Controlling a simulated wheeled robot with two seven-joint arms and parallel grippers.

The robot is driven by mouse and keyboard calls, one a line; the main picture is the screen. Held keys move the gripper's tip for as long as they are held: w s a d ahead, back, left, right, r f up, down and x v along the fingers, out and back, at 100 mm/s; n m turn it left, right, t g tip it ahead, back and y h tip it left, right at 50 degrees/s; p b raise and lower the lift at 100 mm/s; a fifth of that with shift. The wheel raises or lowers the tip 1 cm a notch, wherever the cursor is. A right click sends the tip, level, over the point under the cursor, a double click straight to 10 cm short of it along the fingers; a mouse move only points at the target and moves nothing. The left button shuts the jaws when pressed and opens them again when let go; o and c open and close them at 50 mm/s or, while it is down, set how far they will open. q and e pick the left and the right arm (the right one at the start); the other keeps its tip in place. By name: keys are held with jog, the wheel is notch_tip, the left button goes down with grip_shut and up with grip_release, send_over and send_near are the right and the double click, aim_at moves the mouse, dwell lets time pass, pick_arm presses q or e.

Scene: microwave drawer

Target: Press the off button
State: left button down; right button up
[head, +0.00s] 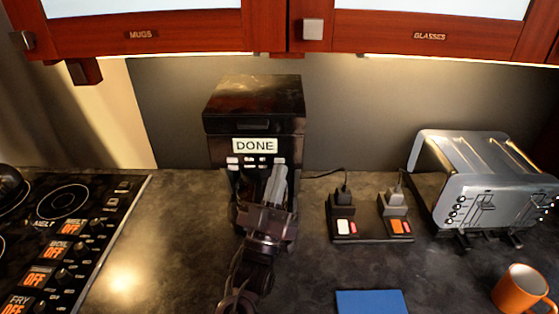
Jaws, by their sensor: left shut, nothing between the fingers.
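A black coffee machine (254,101) stands on the counter against the back wall. Its lit display (255,146) reads DONE. A row of small pale buttons (248,161) lies just below the display. Their labels are too small to read, so I cannot tell which is the off button. My left gripper (279,170) is shut and empty, in front of the machine. Its fingertips point up at the right end of the button row. I cannot tell whether they touch a button. My gripper and wrist hide part of the machine's lower front. My right gripper is out of view.
A power strip (369,238) with two plugs and lit switches sits right of the machine. A silver toaster (480,180), an orange mug (522,290) and a blue object (371,302) are farther right or nearer. A stove (65,215) is at left. Cabinets hang above.

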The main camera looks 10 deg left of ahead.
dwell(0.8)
pick_arm(q)
jog(key=shift+w, duration=0.4)
jog(key=shift+w+a+b, duration=0.15)
jog(key=shift+w+b, duration=0.15)
jog(key=shift+b, duration=0.05)
dwell(0.7)
jog(key=shift+s+f, duration=0.1)
jog(key=shift+s, duration=0.5)
jog(key=s, duration=0.2)
jog(key=s+d+p, duration=0.1)
jog(key=s, duration=0.2)
jog(key=shift+d, duration=0.15)
